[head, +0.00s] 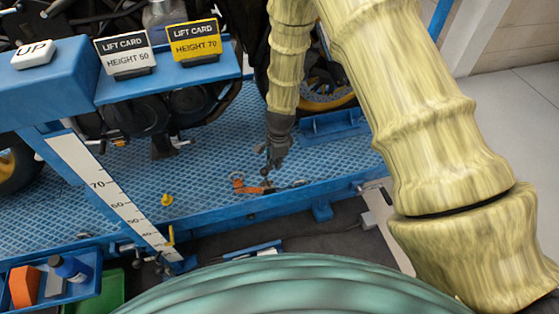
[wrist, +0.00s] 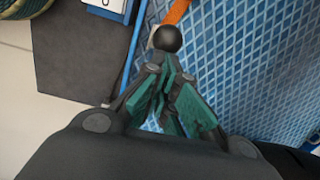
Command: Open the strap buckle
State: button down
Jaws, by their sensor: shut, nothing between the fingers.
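An orange strap (head: 245,187) lies on the blue patterned platform (head: 215,205) near its front edge, with small dark metal parts beside it. In the wrist view the orange strap (wrist: 176,12) runs up from a pale piece at the top. A round black knob (wrist: 167,39) sits just beyond my fingertips, overlapping the strap's end. I take it for part of the buckle; the rest of the buckle is not clear. My gripper (head: 267,165) points down over the strap's right end. In the wrist view my gripper (wrist: 168,68) is shut and empty, its tips close to the knob; contact cannot be told.
A motorcycle's dark underside (head: 170,110) stands behind. A blue shelf (head: 220,72) with lift cards and a height scale (head: 115,200) are at left. A yellow peg (head: 167,200) stands on the platform. A blue tray (head: 60,292) holds an orange block and blue bottle.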

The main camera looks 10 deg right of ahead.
jog(key=shift+s+a+r+p, duration=0.15)
jog(key=shift+a+r+p, duration=0.05)
jog(key=shift+a+p, duration=0.75)
jog(key=shift+a, duration=0.2)
jog(key=d+r+p, duration=0.2)
jog(key=d, duration=0.2)
jog(key=a+r, duration=0.6)
jog(key=r, duration=0.1)
jog(key=shift+a, duration=0.15)
jog(key=s+d+f+n+h+p, duration=0.1)
jog(key=s+d+f+n+p, duration=0.2)
jog(key=s, duration=0.6)
jog(key=s+d+n+p, duration=0.3)
jog(key=s+d+n, duration=0.25)
jog(key=s, duration=0.25)
jog(key=s+d+f+n+h+p, duration=0.1)
jog(key=s+d+f+n+p, duration=0.15)
jog(key=s+d, duration=0.45)
jog(key=s+a+r+n+p, duration=0.2)
jog(key=s+n, duration=0.3)
jog(key=s, duration=0.7)
jog(key=shift+r+n+y+p, duration=0.3)
jog(key=shift+r+y+p, duration=0.1)
jog(key=shift+r, duration=0.25)
